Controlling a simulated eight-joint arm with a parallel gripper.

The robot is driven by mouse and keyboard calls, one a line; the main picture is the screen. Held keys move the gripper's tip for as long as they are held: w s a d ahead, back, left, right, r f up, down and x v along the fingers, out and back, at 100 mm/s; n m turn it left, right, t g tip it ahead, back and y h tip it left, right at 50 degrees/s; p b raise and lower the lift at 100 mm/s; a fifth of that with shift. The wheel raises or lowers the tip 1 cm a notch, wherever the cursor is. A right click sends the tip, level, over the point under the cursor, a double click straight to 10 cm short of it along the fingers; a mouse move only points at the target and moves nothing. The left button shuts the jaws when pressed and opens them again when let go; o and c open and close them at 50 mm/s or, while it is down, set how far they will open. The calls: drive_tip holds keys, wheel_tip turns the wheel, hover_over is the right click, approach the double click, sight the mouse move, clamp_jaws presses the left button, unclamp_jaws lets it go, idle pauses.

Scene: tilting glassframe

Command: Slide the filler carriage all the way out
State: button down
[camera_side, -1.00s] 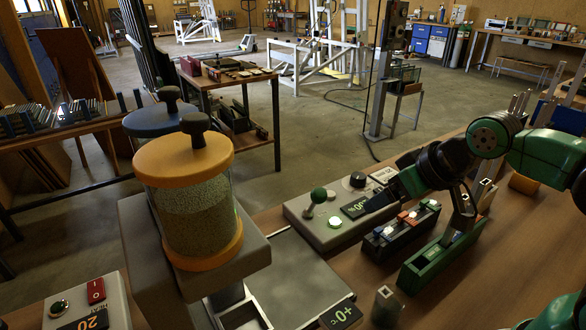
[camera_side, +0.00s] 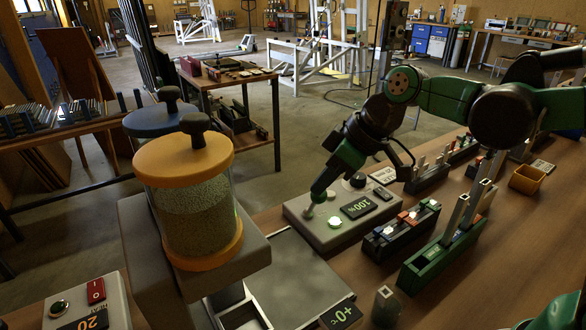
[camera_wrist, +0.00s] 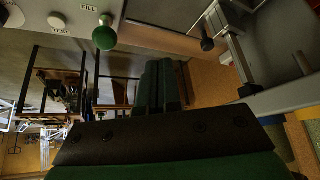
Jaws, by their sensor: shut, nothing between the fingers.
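I cannot tell for sure which part is the filler carriage. The grey filler body (camera_side: 255,240) carries a jar of granules (camera_side: 195,215) with an orange lid, and a pale metal frame (camera_side: 232,309) shows below it. In the wrist view a pale metal frame (camera_wrist: 238,60) with a dark knob (camera_wrist: 208,45) stands at upper right. My gripper (camera_side: 314,199) is shut and empty, pointing down at the control box (camera_side: 329,236).
A lit button (camera_side: 335,222) and a display (camera_side: 360,207) are on the control box. Slotted holders (camera_side: 400,232) and (camera_side: 437,262) stand to its right. A flat grey plate (camera_side: 295,285) lies in front. A switch box (camera_side: 92,303) is at lower left.

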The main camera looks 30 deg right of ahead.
sight(227, 293)
drive_tip(key=w+a+f+n+g+y, duration=0.1)
drive_tip(key=w+a+f+n, duration=0.1)
drive_tip(key=a, duration=0.4)
drive_tip(key=w+a+f+n+g+y, duration=0.1)
drive_tip(key=w+a+f+n+y, duration=0.1)
drive_tip(key=w+a+f+n, duration=0.1)
drive_tip(key=w+a+f+n+g+y, duration=0.1)
drive_tip(key=a+f+n, duration=0.3)
drive_tip(key=a, duration=0.5)
drive_tip(key=shift+w+f+n+g, duration=0.2)
drive_tip(key=shift+w+f, duration=0.15)
drive_tip(key=shift+f, duration=0.25)
drive_tip(key=shift+w+f+n+g, duration=0.1)
drive_tip(key=shift+w+f+g, duration=0.1)
drive_tip(key=shift+w+f, duration=0.25)
drive_tip(key=shift+s+f, duration=0.1)
